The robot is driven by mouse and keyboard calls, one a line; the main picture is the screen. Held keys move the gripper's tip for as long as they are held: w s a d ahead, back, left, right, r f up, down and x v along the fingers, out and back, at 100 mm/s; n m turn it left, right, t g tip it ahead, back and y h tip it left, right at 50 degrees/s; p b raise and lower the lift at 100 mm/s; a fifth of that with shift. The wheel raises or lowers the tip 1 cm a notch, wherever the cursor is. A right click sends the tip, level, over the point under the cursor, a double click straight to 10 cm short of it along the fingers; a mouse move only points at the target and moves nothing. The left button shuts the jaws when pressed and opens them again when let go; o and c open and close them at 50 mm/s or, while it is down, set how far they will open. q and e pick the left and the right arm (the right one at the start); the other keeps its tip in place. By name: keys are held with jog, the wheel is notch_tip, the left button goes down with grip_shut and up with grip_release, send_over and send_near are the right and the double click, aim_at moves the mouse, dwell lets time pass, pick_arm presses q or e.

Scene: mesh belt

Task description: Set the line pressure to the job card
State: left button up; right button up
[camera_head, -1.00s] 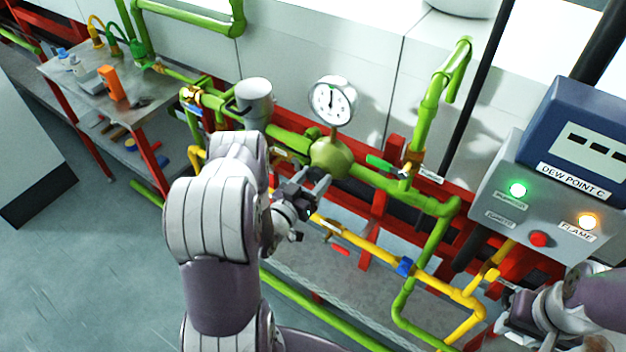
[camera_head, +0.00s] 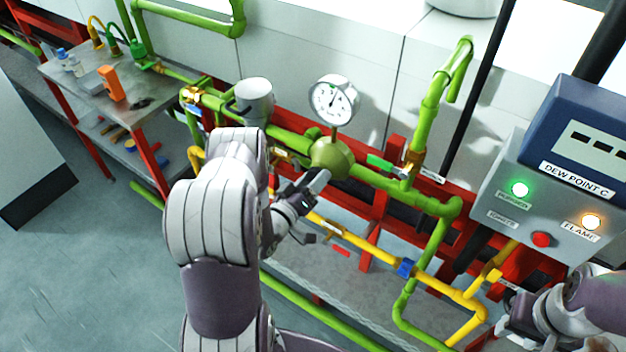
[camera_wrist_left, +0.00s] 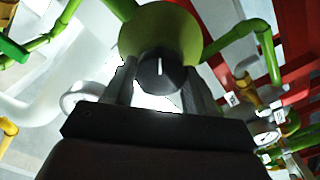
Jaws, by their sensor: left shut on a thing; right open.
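The green, dome-shaped regulator (camera_head: 331,157) sits in the green pipe line. Its black knob (camera_wrist_left: 160,72) has a white mark that points nearly straight up in the left wrist view. My left gripper (camera_head: 318,182) is shut on the knob, one finger on each side; in the head view the gripper hides the knob. The round white pressure gauge (camera_head: 334,99) stands above the regulator, its dark needle pointing up and to the right; its numbers are too small to read. My right gripper (camera_head: 512,318) is open at the lower right, apart from the regulator. I cannot make out a job card.
A green-handled valve (camera_head: 388,166) is right of the regulator. Yellow pipe (camera_head: 370,245) runs below. A grey control box (camera_head: 520,205) at the right has a lit green lamp, a lit orange lamp and a red button. A bench (camera_head: 120,95) with tools stands at the far left.

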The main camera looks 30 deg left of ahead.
dwell(0.3)
pick_arm(q)
jog(key=o, duration=1)
jog(key=shift+o, duration=0.2)
jog(key=s+b, duration=0.2)
jog(key=s, duration=1)
jog(key=shift+s+a+b, duration=0.3)
jog(key=shift+a+b, duration=0.05)
jog(key=shift+a, duration=0.1)
